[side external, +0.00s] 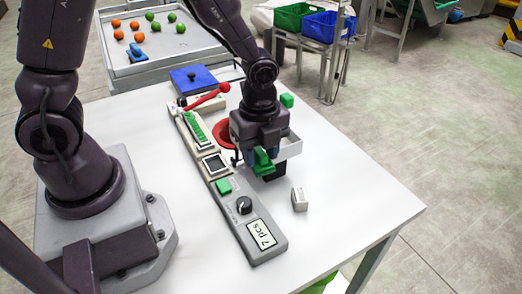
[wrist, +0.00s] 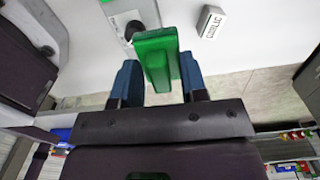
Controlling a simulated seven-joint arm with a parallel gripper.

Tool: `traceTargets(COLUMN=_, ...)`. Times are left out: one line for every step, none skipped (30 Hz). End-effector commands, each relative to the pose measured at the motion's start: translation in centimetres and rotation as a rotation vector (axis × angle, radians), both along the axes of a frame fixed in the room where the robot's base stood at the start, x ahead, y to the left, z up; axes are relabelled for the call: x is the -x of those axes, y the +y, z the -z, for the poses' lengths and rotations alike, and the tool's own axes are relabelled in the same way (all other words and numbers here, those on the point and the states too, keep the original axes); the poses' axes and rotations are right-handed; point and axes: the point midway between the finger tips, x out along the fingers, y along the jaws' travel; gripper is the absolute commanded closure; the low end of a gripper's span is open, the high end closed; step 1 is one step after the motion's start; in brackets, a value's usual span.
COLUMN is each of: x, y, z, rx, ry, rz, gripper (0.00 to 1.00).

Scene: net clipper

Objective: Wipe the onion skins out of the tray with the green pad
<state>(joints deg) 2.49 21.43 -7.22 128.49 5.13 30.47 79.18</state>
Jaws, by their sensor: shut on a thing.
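My gripper (side external: 266,158) is shut on the green pad (side external: 262,163), over the right side of the clipper unit. In the wrist view the pad (wrist: 155,48) sits between my two blue fingers (wrist: 160,84), with its wide face outward. No onion skins can be made out in either view.
The long grey clipper unit (side external: 262,249) has a red-knobbed lever (side external: 223,88), a black dial and a "7 pcs" label. The table's right front is clear.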

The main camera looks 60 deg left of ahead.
Motion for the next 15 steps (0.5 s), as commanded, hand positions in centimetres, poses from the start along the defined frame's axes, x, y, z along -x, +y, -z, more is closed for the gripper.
traceTargets(x=-0.2, y=0.8, z=0.3, rx=0.001, ry=0.006, rz=-0.026, gripper=0.79)
traceTargets(x=-0.7, y=1.3, z=0.3, rx=0.002, ry=0.001, rz=-0.045, gripper=0.79)
traceTargets(x=-1.5, y=2.0, z=0.3, rx=0.004, ry=-0.003, rz=-0.069, gripper=0.79)
traceTargets(x=-2.2, y=2.7, z=0.3, rx=0.006, ry=-0.006, rz=-0.086, gripper=0.79)
traceTargets(x=-3.0, y=3.3, z=0.2, rx=0.007, ry=-0.01, rz=-0.098, gripper=0.79)
traceTargets(x=-4.1, y=4.3, z=0.1, rx=0.008, ry=-0.013, rz=-0.111, gripper=0.79)
traceTargets(x=-4.9, y=5.0, z=-0.1, rx=0.008, ry=-0.015, rz=-0.114, gripper=0.79)
traceTargets(x=-5.6, y=5.7, z=-0.2, rx=0.01, ry=-0.017, rz=-0.116, gripper=0.79)
traceTargets(x=-6.5, y=6.6, z=-0.5, rx=0.01, ry=-0.019, rz=-0.115, gripper=0.79)
traceTargets(x=-7.2, y=7.2, z=-0.7, rx=0.01, ry=-0.02, rz=-0.109, gripper=0.79)
traceTargets(x=-7.8, y=7.8, z=-0.9, rx=0.01, ry=-0.021, rz=-0.102, gripper=0.79)
traceTargets(x=-8.5, y=8.3, z=-1.3, rx=0.009, ry=-0.022, rz=-0.088, gripper=0.79)
traceTargets(x=-8.9, y=8.7, z=-1.5, rx=0.009, ry=-0.021, rz=-0.078, gripper=0.79)
traceTargets(x=-9.3, y=8.7, z=-1.8, rx=0.009, ry=-0.022, rz=-0.059, gripper=0.79)
traceTargets(x=-9.6, y=8.9, z=-2.0, rx=0.008, ry=-0.019, rz=-0.039, gripper=0.79)
